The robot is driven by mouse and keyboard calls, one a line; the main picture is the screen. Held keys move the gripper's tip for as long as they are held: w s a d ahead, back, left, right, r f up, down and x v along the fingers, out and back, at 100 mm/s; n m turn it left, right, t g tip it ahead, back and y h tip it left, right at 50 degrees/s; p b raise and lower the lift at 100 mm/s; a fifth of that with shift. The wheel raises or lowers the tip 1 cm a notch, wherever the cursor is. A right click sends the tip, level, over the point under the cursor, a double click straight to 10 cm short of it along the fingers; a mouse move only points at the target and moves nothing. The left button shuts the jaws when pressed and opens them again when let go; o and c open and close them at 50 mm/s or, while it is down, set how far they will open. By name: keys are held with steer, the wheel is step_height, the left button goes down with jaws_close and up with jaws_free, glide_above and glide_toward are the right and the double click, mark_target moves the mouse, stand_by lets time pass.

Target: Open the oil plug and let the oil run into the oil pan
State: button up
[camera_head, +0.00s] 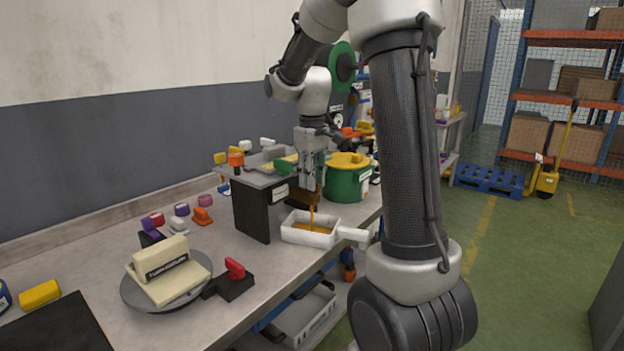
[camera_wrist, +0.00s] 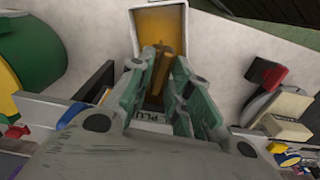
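The oil pan (camera_head: 332,239) is a white tray with a handle on the bench. A thin orange stream of oil (camera_head: 311,216) falls into it, and amber oil covers its floor. The pan also shows at the top of the wrist view (camera_wrist: 134,32). My gripper (camera_head: 311,184) points down above the pan, beside the dark-fronted stand. Its green-padded fingers (camera_wrist: 164,66) lie on either side of a brown piece (camera_wrist: 164,72), which looks like the oil plug. I cannot tell whether they press on it. A label partly reading "PLU" shows between the fingers.
A green drum with a yellow top (camera_head: 345,184) stands close right of my gripper. The dark stand (camera_head: 250,210) is close on the left. A round plate (camera_head: 133,294) with cream blocks and a red-knobbed box (camera_head: 235,280) lie nearer. Small coloured pieces line the wall side.

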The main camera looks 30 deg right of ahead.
mark_target(315, 197)
step_height(315, 197, up, 12)
stand_by(0.6)
stand_by(0.5)
steer(key=s+a+f+m+t, duration=0.1)
steer(key=s+a+f+t, duration=0.1)
steer(key=s, duration=1)
steer(key=s+a+f+m+t, duration=0.2)
steer(key=s+a+f, duration=0.1)
steer(key=s, duration=0.8)
steer(key=shift+s+f, duration=0.4)
steer(key=shift+f, duration=0.3)
steer(key=shift+a, duration=0.1)
stand_by(3.3)
